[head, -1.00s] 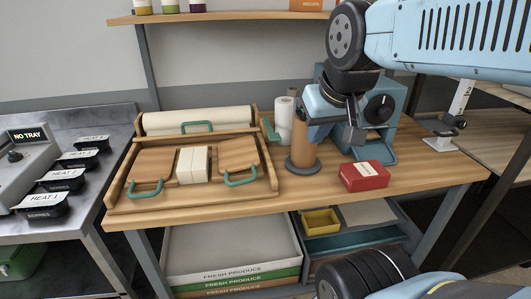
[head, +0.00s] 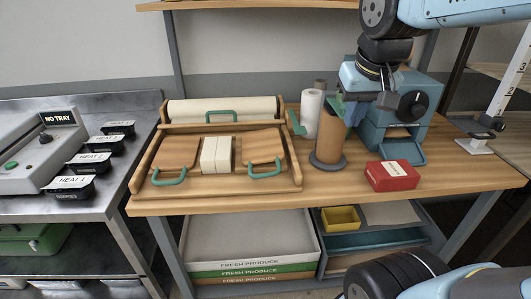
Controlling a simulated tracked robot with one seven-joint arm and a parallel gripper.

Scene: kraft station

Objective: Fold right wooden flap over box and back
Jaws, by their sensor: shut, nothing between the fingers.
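The right wooden flap (head: 262,146) lies open to the right of the white box (head: 216,154), with its green handle (head: 264,173) at the front. The left wooden flap (head: 177,152) lies open on the other side, with a similar green handle (head: 168,180). The box rests between them on the wooden tray (head: 215,188), and neither flap covers it. My gripper (head: 346,114) is shut and empty. It appears in front of the upper part of the brown roll, up and to the right of the right flap, well apart from it.
The brown roll (head: 329,143) on a dark base and a white paper roll (head: 311,115) stand right of the tray. A red box (head: 391,176) and a blue machine (head: 405,130) are farther right. A long white roll (head: 222,108) lies behind the flaps. Bare tabletop shows in front.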

